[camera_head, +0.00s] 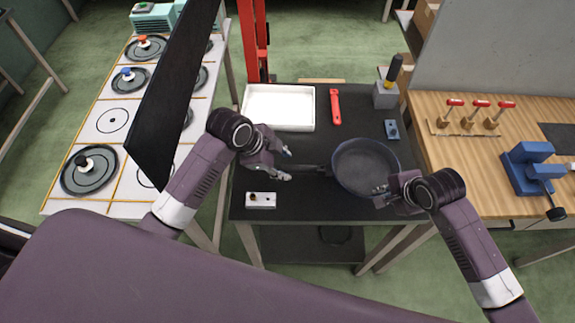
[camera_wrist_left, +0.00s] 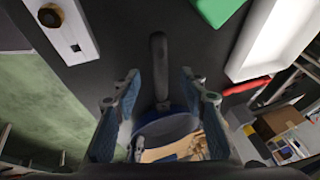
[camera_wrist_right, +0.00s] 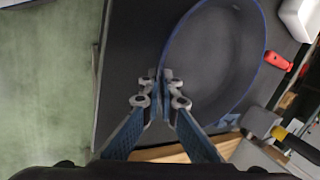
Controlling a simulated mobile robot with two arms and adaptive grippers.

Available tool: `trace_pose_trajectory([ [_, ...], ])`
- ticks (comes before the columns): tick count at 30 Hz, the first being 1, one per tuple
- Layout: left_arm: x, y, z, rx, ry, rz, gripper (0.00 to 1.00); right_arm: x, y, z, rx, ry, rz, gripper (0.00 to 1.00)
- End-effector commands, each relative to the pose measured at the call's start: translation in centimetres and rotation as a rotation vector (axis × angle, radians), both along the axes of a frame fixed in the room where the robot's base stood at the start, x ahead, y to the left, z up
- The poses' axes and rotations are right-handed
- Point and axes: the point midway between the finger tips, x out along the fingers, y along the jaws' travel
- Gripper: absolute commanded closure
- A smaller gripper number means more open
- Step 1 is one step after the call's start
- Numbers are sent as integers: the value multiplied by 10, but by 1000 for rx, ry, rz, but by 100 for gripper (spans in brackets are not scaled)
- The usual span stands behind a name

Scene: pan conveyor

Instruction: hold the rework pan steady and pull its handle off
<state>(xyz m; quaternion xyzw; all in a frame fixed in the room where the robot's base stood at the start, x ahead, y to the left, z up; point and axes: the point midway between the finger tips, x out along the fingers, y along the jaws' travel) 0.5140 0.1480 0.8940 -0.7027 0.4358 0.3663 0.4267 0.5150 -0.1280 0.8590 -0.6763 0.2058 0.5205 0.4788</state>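The dark pan with a blue rim (camera_head: 365,165) lies on the black table, its black handle (camera_head: 312,168) pointing left and meeting the pan's wall. My left gripper (camera_head: 288,165) is open at the handle's free end. In the left wrist view the handle (camera_wrist_left: 158,65) lies between the two spread fingers, with visible gaps on both sides. My right gripper (camera_head: 378,192) is at the pan's near right edge. In the right wrist view its fingertips (camera_wrist_right: 159,76) are closed together at the pan's rim (camera_wrist_right: 170,55); the exact contact is partly hidden by the fingers.
On the black table stand a white tray (camera_head: 279,107), a red handle-shaped piece (camera_head: 335,106), a small switch box (camera_head: 261,200), a small blue piece (camera_head: 391,130) and a grey block with a black-and-yellow grip (camera_head: 386,97). A wooden bench (camera_head: 450,150) adjoins at right.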

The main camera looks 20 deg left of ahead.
Motion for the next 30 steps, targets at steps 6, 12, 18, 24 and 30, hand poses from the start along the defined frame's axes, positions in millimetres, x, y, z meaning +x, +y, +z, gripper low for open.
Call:
trace_pose_trajectory([
  [6, 10, -8, -24, 0, 0, 0, 61, 0, 0, 0, 1, -1, 0, 100],
  [12, 12, -11, -30, 0, -1, 0, 61, 0, 0, 0, 1, -1, 0, 100],
  [18, 12, -10, -30, 0, -1, -1, 61, 0, 0, 0, 1, -1, 0, 100],
  [24, 12, -10, -30, 0, -1, 0, 82, 0, 0, 0, 1, -1, 0, 100],
  [30, 12, -10, -30, 1, -1, 1, 100, 0, 0, 0, 1, -1, 0, 100],
])
